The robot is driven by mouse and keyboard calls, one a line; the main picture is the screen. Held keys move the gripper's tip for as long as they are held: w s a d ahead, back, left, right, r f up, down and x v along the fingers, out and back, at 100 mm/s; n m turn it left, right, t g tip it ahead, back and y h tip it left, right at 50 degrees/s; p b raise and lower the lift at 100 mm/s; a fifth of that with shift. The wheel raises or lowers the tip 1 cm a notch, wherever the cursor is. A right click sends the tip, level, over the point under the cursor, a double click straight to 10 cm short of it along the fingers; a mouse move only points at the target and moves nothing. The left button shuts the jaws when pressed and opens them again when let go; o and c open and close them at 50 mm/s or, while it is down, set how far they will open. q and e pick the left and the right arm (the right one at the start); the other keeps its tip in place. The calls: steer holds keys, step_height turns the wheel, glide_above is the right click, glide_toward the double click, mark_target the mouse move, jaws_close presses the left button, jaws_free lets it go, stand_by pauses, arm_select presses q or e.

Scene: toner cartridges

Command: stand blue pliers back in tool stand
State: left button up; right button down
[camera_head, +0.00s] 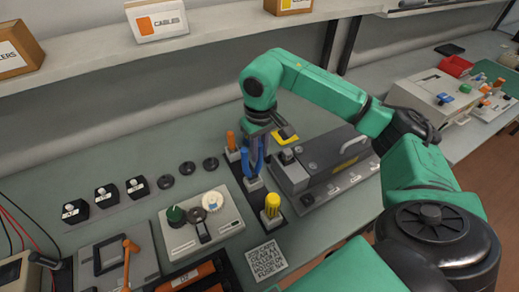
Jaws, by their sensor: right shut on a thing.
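The blue pliers (252,169) are upright in the camera_head view, over the middle place of the tool stand (262,202). Their lower end meets or overlaps the middle holder; I cannot tell how deep it sits. My right gripper (257,137) comes down from above and is shut on the upper part of the pliers, hiding some of it. The stand also carries an orange-handled tool (231,140) behind and a yellow-handled tool (272,204) in front. My left gripper is not in view.
A grey machine (325,160) stands close to the right of the stand. A control box with knobs (200,222) is to the left, and a printed card (266,258) lies in front. A shelf (200,35) with labelled boxes runs above the bench.

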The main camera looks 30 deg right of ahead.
steer(key=shift+f+b, duration=0.3)
steer(key=shift+f, duration=0.1)
steer(key=c, duration=0.7)
jaws_free()
steer(key=shift+r, duration=0.15)
